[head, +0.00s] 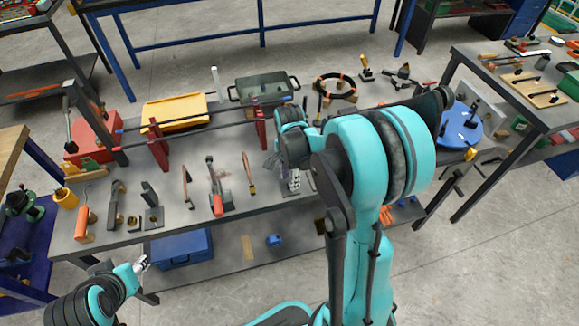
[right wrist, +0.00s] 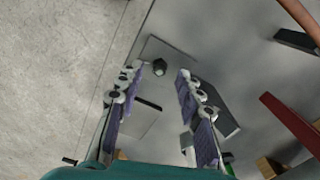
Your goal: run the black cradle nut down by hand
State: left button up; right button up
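A small dark nut-like piece (right wrist: 159,68), probably the black cradle nut, sits on a flat grey plate (right wrist: 180,58) in the right wrist view. My right gripper (right wrist: 159,82) is open, its purple-padded fingers spread to either side of the piece with nothing held between them. Whether the fingertips are level with the piece or above it I cannot tell. In the head view my right gripper (head: 293,181) points down over the bench, and my arm hides the spot below it. My left gripper (head: 142,263) is low in front of the bench; its finger opening is too small to read.
The grey bench (head: 235,225) holds several hand tools in a row. A red post (head: 158,145) and a dark rail stand behind them. A green tray (head: 264,88) and a yellow case (head: 174,110) lie at the back. A blue disc (head: 459,127) lies to the right.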

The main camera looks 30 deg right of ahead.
aim_at(289, 184)
notch_tip(289, 184, up, 10)
dwell(0.3)
jog(key=shift+f, duration=0.1)
jog(key=s+a+r+n+t, duration=0.2)
jog(key=s+a+n+t, duration=0.5)
jog(key=n, duration=1)
jog(key=s+a, duration=0.3)
jog(key=s, duration=0.2)
jog(key=shift+a+r, duration=0.4)
jog(key=shift+f, duration=0.1)
dwell(0.4)
